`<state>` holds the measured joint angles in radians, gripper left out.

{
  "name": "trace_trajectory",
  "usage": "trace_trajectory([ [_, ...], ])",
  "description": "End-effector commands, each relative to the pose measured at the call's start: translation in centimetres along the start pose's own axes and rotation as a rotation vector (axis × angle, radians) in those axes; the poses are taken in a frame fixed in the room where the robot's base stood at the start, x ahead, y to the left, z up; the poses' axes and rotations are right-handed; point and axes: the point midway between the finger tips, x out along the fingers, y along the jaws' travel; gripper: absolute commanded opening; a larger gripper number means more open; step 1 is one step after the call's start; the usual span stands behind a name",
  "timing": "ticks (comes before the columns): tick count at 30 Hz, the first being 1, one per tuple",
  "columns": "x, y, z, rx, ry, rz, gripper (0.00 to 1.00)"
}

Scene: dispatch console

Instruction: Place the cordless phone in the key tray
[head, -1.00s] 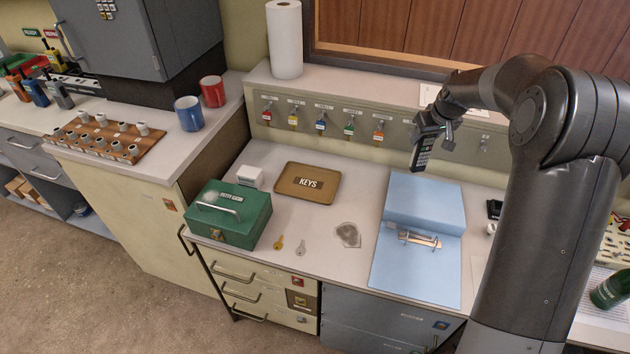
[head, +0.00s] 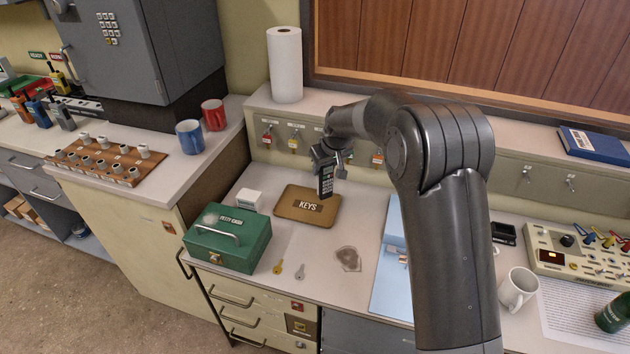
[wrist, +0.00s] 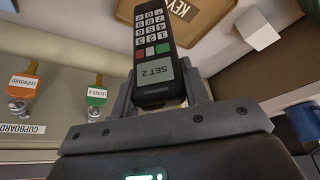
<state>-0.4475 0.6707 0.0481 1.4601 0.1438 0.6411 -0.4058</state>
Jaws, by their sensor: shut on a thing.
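The cordless phone (head: 326,181) is black with a keypad and hangs upright from my gripper (head: 328,157). In the wrist view the phone (wrist: 154,50) shows its keys and a screen reading "SET 2", with the gripper's fingers (wrist: 160,95) shut on its end. The key tray (head: 291,212) is brown, shallow and labelled "KEYS"; it lies on the desk. In the head view the phone overlaps the tray's right end and appears to be above it. The tray (wrist: 203,28) also shows at the top of the wrist view, beyond the phone.
A green petty cash box (head: 240,256) and a small white box (head: 249,199) stand left of the tray. Two loose keys (head: 289,270) and a grey flat piece (head: 348,258) lie in front. A blue binder (head: 391,284) is partly behind my arm. Hooked keys line the back ledge.

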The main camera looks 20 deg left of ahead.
Motion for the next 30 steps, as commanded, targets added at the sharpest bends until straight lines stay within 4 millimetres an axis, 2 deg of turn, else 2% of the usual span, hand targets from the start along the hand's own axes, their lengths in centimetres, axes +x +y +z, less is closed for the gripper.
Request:
trace_trajectory([
  [3, 1.6, -1.3, -0.9, -0.002, 0.0, 0.0, 0.0],
  [8, 2.5, -1.9, -1.3, 0.001, 0.001, 0.001, 0.0],
  [17, 5.8, -1.9, 0.1, 0.001, -0.001, 0.001, 0.0],
  [29, 6.4, -1.9, 0.4, 0.001, 0.001, 0.001, 0.0],
  [30, 6.4, -1.9, 0.4, 0.001, 0.001, 0.001, 0.45],
])
